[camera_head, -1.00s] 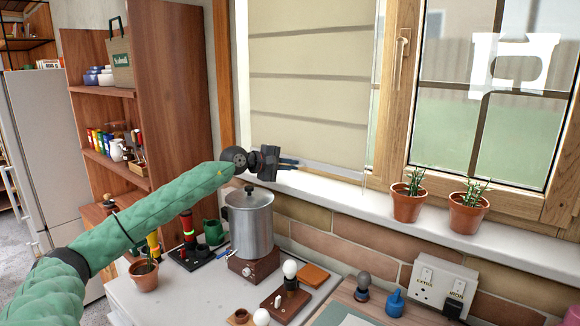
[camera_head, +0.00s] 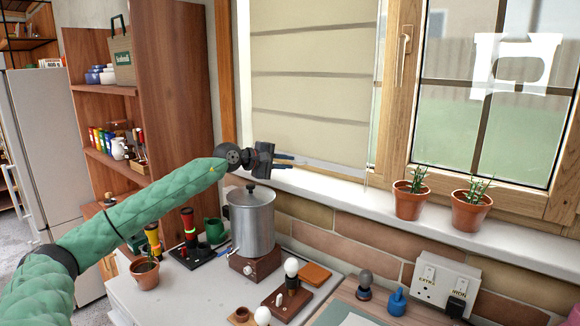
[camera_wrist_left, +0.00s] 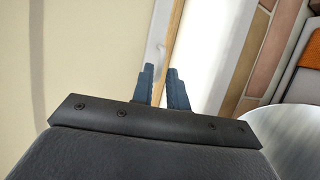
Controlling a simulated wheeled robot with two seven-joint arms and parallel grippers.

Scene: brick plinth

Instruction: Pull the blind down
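The blind (camera_head: 310,80) is a cream fabric panel with dark horizontal fold lines. It hangs over the left window pane, its lower edge close above the white sill. My left gripper (camera_head: 289,159) is at the lower left of the blind, just above the sill. In the left wrist view its dark blue fingers (camera_wrist_left: 159,88) are close together, with a thin wood-coloured strip running between them along the blind's lower edge. The blind's fabric fills the left of that view (camera_wrist_left: 80,50). My right gripper is not in view.
Two potted plants (camera_head: 411,200) (camera_head: 470,207) stand on the sill (camera_head: 340,190) to the right. A metal pot (camera_head: 251,220) stands on the counter just below my left gripper. A tall wooden shelf (camera_head: 175,100) is on the left.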

